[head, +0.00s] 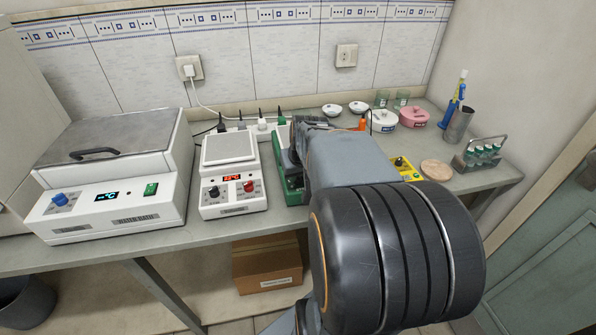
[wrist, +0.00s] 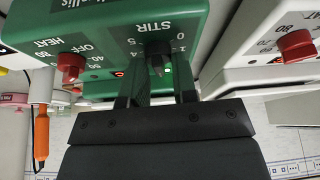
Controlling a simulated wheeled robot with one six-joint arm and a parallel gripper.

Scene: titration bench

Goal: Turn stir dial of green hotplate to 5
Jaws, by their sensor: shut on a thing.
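The green hotplate (wrist: 110,28) appears upside down in the wrist view. Its dark stir dial (wrist: 157,54) sits under the STIR label, with scale numbers around it, 4 and 5 on the left and 0 on the right. My gripper (wrist: 157,72) is shut on the stir dial, one finger on each side. The fingers hide part of the dial and scale, and I cannot tell its exact setting. The red heat dial (wrist: 71,64) is beside it on the left. In the head view my arm covers most of the green hotplate (head: 292,190), hiding the dials and gripper.
A white hotplate (head: 230,175) stands close on the left; its red knob (wrist: 296,43) shows in the wrist view. A water bath (head: 115,170) is further left. A yellow device (head: 405,167), an orange-handled tool (wrist: 41,137) and a wooden disc (head: 436,170) are on the right.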

